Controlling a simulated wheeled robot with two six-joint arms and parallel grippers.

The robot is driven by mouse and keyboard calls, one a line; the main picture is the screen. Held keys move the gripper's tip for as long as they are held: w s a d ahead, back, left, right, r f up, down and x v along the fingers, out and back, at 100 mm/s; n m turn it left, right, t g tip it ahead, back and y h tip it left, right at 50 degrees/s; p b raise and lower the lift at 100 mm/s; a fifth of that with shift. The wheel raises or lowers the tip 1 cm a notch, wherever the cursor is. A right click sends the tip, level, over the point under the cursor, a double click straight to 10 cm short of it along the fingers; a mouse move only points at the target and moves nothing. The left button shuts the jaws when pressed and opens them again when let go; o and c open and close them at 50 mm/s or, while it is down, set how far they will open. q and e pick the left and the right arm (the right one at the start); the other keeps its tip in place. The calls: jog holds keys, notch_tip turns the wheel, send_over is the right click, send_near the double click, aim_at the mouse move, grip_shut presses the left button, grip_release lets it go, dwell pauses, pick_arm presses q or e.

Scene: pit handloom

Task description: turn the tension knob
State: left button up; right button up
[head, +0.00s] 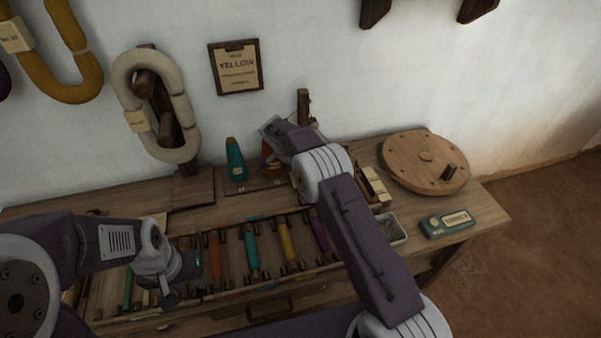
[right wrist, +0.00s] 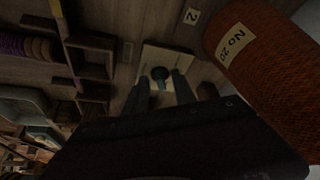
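In the right wrist view a dark round knob (right wrist: 160,73) sits on a pale square plate (right wrist: 183,60), with a small teal piece just below it. My right gripper (right wrist: 162,92) has its two dark fingers apart, pointing at the plate, with the knob showing between and beyond their tips. I cannot tell whether they touch it. In the head view my right arm hides the knob. My left gripper (head: 172,286) hangs over the tray of coloured bobbins at the lower left; its finger opening is unclear.
An orange cone (right wrist: 262,47) labelled No 20 stands close to the right gripper. A teal cone (head: 235,160), a wooden wheel with a peg (head: 422,158) and a teal box (head: 447,222) are on the bench (head: 490,207). Several bobbins (head: 250,248) lie along the front.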

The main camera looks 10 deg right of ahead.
jog(key=p+v, duration=0.1)
jog(key=v, duration=0.8)
jog(key=shift+p, duration=0.4)
